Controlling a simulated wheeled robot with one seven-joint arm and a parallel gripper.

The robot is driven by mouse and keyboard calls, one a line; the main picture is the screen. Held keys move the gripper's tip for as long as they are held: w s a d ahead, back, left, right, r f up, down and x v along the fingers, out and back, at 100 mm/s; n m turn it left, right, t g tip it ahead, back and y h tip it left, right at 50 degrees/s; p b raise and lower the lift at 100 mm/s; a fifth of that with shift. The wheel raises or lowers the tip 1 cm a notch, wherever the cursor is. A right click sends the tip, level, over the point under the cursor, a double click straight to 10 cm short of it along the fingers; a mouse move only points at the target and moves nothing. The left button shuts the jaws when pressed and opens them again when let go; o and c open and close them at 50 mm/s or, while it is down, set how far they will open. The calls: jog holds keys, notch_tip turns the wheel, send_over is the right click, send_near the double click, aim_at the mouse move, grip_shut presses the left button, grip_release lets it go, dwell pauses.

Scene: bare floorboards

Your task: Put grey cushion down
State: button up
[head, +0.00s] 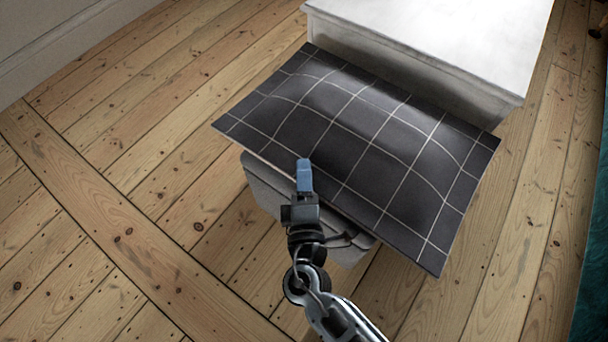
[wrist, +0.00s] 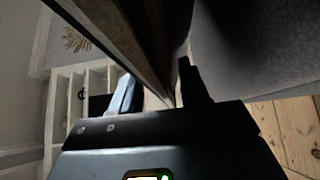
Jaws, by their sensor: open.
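The grey cushion (head: 375,140) is a flat, dark grey rectangle with a white grid of lines. In the head view it lies over a lighter grey padded block (head: 262,187), overhanging it on several sides; whether it rests fully on the block is hidden. My gripper (head: 304,175) is open at the cushion's near left edge. In the wrist view my gripper's two fingers (wrist: 157,92) stand apart, with a thin edge, seemingly the cushion's, running between or close to them. I cannot tell whether they touch it. The padded block's grey fabric (wrist: 245,50) fills the upper right there.
A white cabinet (head: 440,35) stands close behind the cushion. Bare floorboards (head: 120,220) lie open to the left and front. A dark teal item (head: 597,240) is at the right edge. The wrist view shows a pale shelf unit (wrist: 65,110) at left.

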jog(key=shift+r, duration=0.1)
jog(key=s+p, duration=0.2)
jog(key=s, duration=1)
jog(key=shift+a, duration=0.15)
jog(key=s+d+f+m+g, duration=0.3)
jog(key=s+d+f+g, duration=0.25)
jog(key=d, duration=0.35)
jog(key=s+d+r+m+g+y, duration=0.1)
jog(key=s+d+m, duration=0.1)
jog(key=s+m, duration=0.15)
jog(key=s+d+r+m+g, duration=0.1)
jog(key=s+d+r+m, duration=0.15)
jog(key=s, duration=0.25)
jog(key=s+d+r+m+t, duration=0.1)
jog(key=s+d+r+m, duration=0.1)
jog(key=r, duration=0.5)
jog(key=s+d+r+m+t, duration=0.2)
jog(key=r+m, duration=0.2)
jog(key=r, duration=0.3)
jog(key=s+d+r+m+t, duration=0.1)
jog(key=s+d+r+m, duration=0.1)
jog(key=r, duration=0.5)
jog(key=shift+s+d+r+m+h, duration=0.15)
jog(key=shift+d+r+m+h, duration=0.15)
jog(key=shift+d+r+m, duration=0.15)
jog(key=shift+a, duration=0.1)
